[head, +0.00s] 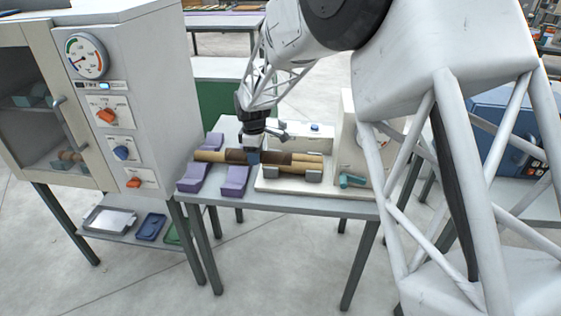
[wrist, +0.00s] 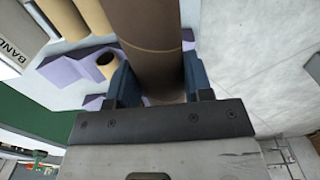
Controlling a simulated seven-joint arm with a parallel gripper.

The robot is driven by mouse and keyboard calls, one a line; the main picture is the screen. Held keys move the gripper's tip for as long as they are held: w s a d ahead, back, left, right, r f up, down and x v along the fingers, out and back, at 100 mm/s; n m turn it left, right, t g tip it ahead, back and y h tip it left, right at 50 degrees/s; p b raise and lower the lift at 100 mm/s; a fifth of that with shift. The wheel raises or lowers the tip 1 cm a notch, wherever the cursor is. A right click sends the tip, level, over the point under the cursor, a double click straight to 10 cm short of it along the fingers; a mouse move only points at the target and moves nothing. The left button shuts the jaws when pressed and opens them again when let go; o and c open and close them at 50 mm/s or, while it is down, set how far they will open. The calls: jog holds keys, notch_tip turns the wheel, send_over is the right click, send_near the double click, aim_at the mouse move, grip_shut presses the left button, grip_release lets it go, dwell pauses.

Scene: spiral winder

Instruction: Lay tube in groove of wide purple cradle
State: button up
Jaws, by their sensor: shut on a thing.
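My gripper (head: 252,156) is shut on a dark brown tube (wrist: 148,30), with its blue fingers (wrist: 122,84) on both sides of it in the wrist view. In the head view the brown tube (head: 235,156) is level above the table, in line with other tube lengths. Purple cradle blocks (head: 192,179) stand at the table's left, with another block (head: 234,181) to their right. Purple blocks (wrist: 68,70) also show beside the held tube in the wrist view. I cannot tell which cradle is the wide one, or whether the tube touches a groove.
A tan tube (head: 208,156) lies across the left blocks; a hollow tan end (wrist: 107,67) shows in the wrist view. The cream winder (head: 265,186) fills the table's right. A cabinet with a dial (head: 86,57) stands close left.

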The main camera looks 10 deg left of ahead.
jog(key=w+a, duration=0.1)
jog(key=a, duration=1.6)
jog(key=shift+a, duration=0.35)
jog(key=shift+f, duration=0.2)
jog(key=shift+f, duration=4.75)
jog(key=o, duration=1)
jog(key=shift+r, duration=0.1)
